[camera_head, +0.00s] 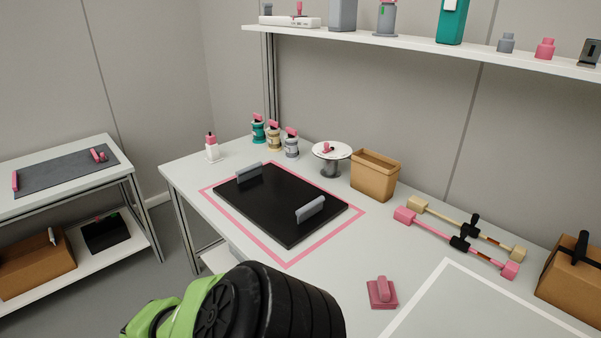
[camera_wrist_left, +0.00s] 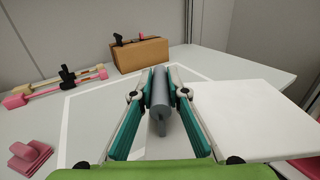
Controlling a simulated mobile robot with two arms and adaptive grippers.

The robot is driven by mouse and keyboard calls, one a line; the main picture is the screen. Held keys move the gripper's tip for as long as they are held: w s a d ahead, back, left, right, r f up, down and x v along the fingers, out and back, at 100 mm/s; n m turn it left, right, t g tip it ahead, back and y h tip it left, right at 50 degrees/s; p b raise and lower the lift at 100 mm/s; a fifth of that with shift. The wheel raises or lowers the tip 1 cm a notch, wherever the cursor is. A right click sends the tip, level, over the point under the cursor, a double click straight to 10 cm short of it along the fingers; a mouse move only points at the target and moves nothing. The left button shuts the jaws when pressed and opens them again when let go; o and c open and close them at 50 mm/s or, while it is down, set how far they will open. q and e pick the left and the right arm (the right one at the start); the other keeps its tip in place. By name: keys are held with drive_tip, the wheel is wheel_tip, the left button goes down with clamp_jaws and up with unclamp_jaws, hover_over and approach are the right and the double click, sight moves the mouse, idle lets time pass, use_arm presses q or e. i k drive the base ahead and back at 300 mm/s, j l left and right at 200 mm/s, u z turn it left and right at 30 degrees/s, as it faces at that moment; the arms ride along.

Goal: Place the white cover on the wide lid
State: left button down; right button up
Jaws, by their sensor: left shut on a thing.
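The wide lid (camera_head: 280,203) is a black slab with two grey handles, lying flat inside a pink outline on the table. In the left wrist view my left gripper (camera_wrist_left: 160,78) is shut on a grey handle (camera_wrist_left: 161,98). A flat white panel, which looks like the white cover (camera_wrist_left: 255,118), extends to the right from beside my fingers. Whether the handle joins it is hidden by the gripper. In the head view only my left arm shows at the bottom; its gripper and the white cover are out of frame. My right gripper is in neither view.
A tan bin (camera_head: 375,176), a round white stand (camera_head: 331,152) and small bottles (camera_head: 291,145) stand behind the lid. A shelf (camera_head: 420,48) hangs above.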

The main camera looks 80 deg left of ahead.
sight(277, 195)
drive_tip(key=k+j+u, duration=0.1)
drive_tip(key=j, duration=0.55)
drive_tip(key=k+j, duration=0.25)
drive_tip(key=j, duration=0.4)
drive_tip(key=k+j+u, duration=0.15)
drive_tip(key=j, duration=0.45)
drive_tip(key=k+j+u, duration=0.1)
drive_tip(key=j, duration=0.6)
drive_tip(key=k+j+u, duration=0.1)
drive_tip(key=j, duration=0.55)
drive_tip(key=k+j, duration=0.15)
drive_tip(key=j, duration=0.55)
drive_tip(key=l+u, duration=0.05)
